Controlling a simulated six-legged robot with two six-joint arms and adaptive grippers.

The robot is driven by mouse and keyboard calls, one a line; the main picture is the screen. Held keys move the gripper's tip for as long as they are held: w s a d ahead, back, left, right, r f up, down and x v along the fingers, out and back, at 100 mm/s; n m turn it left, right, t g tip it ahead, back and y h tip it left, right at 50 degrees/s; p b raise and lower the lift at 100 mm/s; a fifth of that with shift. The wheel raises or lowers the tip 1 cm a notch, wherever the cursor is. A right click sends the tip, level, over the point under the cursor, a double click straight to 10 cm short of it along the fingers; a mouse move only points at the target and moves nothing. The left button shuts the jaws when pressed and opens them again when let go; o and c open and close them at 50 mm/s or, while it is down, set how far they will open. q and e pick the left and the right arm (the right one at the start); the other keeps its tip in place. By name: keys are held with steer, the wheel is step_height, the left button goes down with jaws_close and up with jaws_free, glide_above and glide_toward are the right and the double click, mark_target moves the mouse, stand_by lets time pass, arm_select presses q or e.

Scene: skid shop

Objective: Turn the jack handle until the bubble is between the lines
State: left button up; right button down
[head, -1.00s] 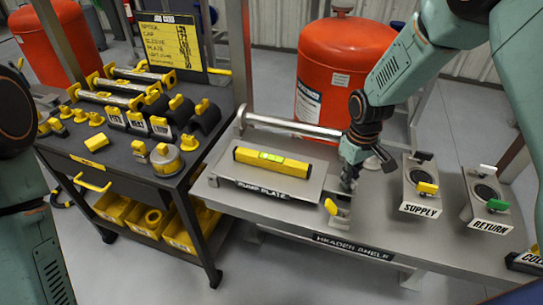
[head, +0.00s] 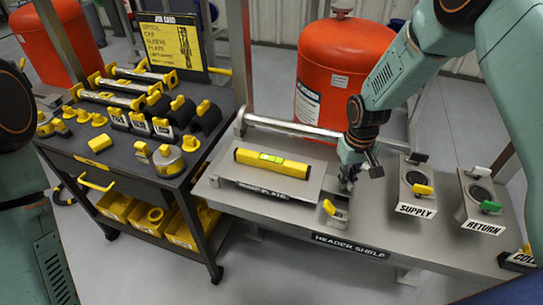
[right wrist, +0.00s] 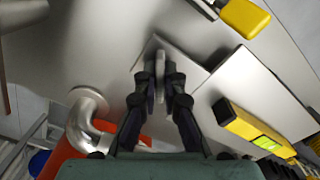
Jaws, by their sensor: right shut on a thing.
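A yellow spirit level (head: 285,162) with a green vial lies on the grey pump plate (head: 222,178) on the header shelf. It also shows in the right wrist view (right wrist: 238,122). The bubble's place between the lines is too small to read. My right gripper (head: 348,180) is at the plate's right edge, pointing down. In the right wrist view its fingers (right wrist: 160,78) are shut on a thin grey bar (right wrist: 160,64), which appears to be the jack handle. The fingers hide most of it. My left gripper is out of view; only left arm links show.
A yellow-tipped metal fitting (head: 330,208) stands just in front of my right gripper. Supply (head: 416,190) and return (head: 484,201) valve blocks stand to the right. A metal pipe (head: 290,126) runs behind the plate. A red tank (head: 345,62) is behind the shelf; a parts cart (head: 125,168) is left.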

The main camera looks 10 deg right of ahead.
steer(key=shift+m+p, duration=0.95)
steer(key=shift+m, duration=0.25)
steer(key=shift+m+p, duration=0.3)
steer(key=shift+m, duration=0.2)
steer(key=shift+s, duration=0.1)
steer(key=shift+m+p, duration=0.4)
steer(key=shift+m, duration=0.1)
steer(key=shift+m+p, duration=0.75)
steer(key=shift+m, duration=0.55)
steer(key=shift+f, duration=0.1)
